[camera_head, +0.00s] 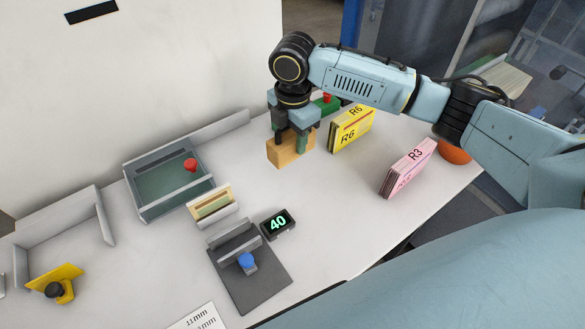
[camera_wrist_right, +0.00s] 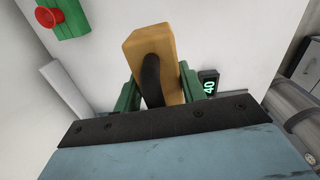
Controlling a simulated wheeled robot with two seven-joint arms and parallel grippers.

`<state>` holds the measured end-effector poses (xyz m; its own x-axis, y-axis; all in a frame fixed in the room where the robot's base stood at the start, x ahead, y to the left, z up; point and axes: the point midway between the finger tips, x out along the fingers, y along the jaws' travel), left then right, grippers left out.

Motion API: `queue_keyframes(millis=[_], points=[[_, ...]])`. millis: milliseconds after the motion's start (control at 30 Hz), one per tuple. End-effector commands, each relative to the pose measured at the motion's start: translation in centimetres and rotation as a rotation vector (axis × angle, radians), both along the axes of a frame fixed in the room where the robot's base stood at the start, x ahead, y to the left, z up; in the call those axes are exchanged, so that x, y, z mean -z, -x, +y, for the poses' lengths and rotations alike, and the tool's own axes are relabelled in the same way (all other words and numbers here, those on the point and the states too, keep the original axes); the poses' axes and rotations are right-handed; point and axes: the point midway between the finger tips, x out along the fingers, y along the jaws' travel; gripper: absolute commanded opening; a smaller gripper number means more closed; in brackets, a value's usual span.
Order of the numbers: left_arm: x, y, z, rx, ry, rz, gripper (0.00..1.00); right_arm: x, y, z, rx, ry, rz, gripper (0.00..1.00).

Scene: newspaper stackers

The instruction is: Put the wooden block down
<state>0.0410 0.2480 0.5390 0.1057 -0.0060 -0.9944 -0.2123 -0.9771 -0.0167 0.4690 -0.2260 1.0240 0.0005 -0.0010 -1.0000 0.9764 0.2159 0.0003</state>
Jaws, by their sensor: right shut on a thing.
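The wooden block (camera_head: 283,153) is a tan, box-shaped piece at the upper middle of the white table in the head view. My right gripper (camera_head: 292,135) points down over it and is shut on it. In the right wrist view the block (camera_wrist_right: 135,48) stands between the green fingers of the gripper (camera_wrist_right: 160,92), with a dark strip in front of it. I cannot tell whether the block's underside touches the table. My left gripper is not in view.
Yellow R6 stack (camera_head: 352,127) and pink R3 stack (camera_head: 408,168) stand right of the block. A grey tray (camera_head: 143,205) with a red knob, a display reading 40 (camera_head: 278,223) and a dark plate (camera_head: 262,279) lie left and nearer. An orange round thing (camera_head: 454,152) sits at the right edge.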

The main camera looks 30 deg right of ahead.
Motion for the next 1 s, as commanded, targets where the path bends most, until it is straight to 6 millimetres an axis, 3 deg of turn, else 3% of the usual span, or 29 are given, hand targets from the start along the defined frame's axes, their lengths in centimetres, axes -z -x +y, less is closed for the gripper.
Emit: queue_keyframes(millis=[200, 433, 600, 1000], points=[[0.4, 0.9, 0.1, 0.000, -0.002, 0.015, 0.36, 4.2, 0.1, 0.0, -0.001, 0.001, 0.003, 0.06], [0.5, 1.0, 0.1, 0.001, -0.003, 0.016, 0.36, 6.0, 0.1, 0.0, 0.000, 0.000, 0.002, 0.06], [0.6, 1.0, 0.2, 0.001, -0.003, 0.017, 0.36, 8.4, 0.1, 0.0, 0.001, 0.000, 0.002, 0.06], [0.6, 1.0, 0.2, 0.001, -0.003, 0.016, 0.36, 9.2, 0.1, 0.0, 0.000, 0.000, 0.001, 0.06]])
